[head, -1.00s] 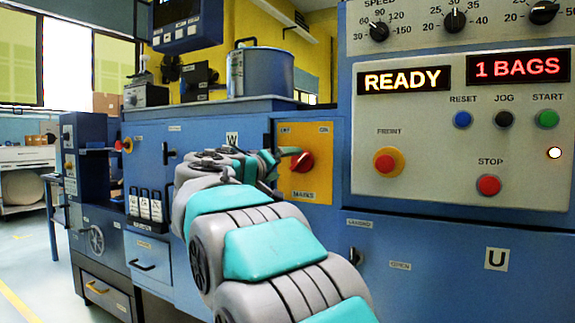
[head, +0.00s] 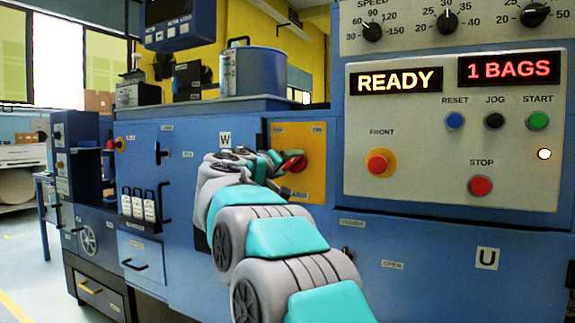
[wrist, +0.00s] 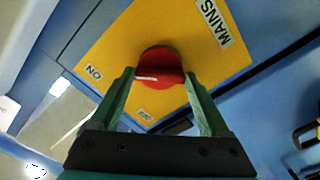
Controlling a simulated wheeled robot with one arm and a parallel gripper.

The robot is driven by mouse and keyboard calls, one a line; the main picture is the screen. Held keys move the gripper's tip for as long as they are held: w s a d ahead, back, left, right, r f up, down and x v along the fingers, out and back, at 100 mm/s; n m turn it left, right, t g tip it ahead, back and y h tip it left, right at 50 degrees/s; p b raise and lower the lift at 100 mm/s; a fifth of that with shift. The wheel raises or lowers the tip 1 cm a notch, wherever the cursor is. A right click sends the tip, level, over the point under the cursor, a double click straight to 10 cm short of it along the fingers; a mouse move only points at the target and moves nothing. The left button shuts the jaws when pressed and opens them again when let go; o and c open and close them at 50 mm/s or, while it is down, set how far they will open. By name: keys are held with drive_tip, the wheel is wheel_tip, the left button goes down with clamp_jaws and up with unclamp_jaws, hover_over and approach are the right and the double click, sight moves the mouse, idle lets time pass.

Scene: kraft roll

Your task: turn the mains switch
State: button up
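The mains switch is a round red knob (head: 299,163) on a yellow plate (head: 314,141) on the blue machine front. It also shows in the wrist view (wrist: 162,66), with a white line on its left part, on the side of the ON label. My gripper (wrist: 160,75) has its two green fingers apart, one on each side of the knob. I see a thin gap at the fingertips but cannot tell for certain whether they touch it. In the head view my gripper (head: 284,161) reaches the knob from the left and hides part of it.
A light control panel (head: 450,138) with READY and 1 BAGS displays is right of the plate, with several buttons and a red FRONT knob (head: 381,163). A blue-grey pot (head: 252,71) stands on the machine. Floor at the left is open.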

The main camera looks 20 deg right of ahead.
drive_tip(key=c, duration=0.7)
drive_tip(key=shift+c, duration=0.2)
